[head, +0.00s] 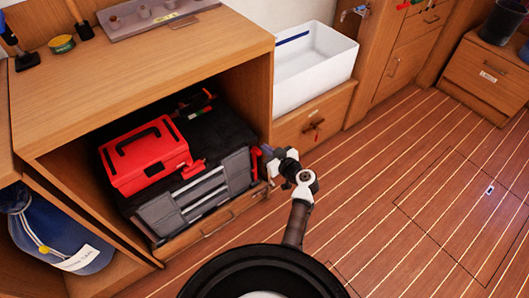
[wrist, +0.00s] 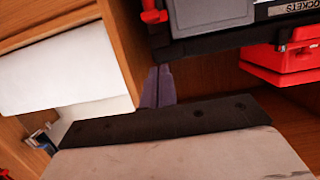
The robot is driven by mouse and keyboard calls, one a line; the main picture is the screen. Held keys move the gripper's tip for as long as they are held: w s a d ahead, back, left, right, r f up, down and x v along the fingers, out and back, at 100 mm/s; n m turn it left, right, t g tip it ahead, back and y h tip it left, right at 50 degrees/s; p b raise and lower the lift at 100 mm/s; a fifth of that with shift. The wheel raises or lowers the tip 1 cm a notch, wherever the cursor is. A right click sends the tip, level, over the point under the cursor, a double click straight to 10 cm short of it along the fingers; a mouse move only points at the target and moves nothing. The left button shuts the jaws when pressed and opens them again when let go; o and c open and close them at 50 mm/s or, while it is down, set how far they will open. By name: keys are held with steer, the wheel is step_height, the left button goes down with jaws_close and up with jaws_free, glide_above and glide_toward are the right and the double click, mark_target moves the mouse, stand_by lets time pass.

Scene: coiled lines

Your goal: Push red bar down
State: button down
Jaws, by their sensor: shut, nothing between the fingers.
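A red bar-like latch (head: 255,163) sits at the right end of the grey and black toolbox (head: 205,190) in the open cabinet bay. In the wrist view a red latch (wrist: 153,12) shows at the top, on the toolbox edge. Another red latch (head: 193,168) is on the toolbox's front, left of it. My gripper (head: 266,152) is shut and empty, close to the right-end latch; I cannot tell if it touches. Its purple-grey fingertips (wrist: 158,88) are together in the wrist view, below that latch and apart from it in the picture.
A red case (head: 145,155) lies on the toolbox. The wooden cabinet's right side panel (head: 262,100) stands close to my gripper. A white bin (head: 318,62) is right of it. The striped floor (head: 410,170) is clear. A blue bag (head: 60,235) is lower left.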

steer(key=v, duration=0.7)
steer(key=shift+f+b, duration=0.15)
steer(key=shift+b, duration=0.2)
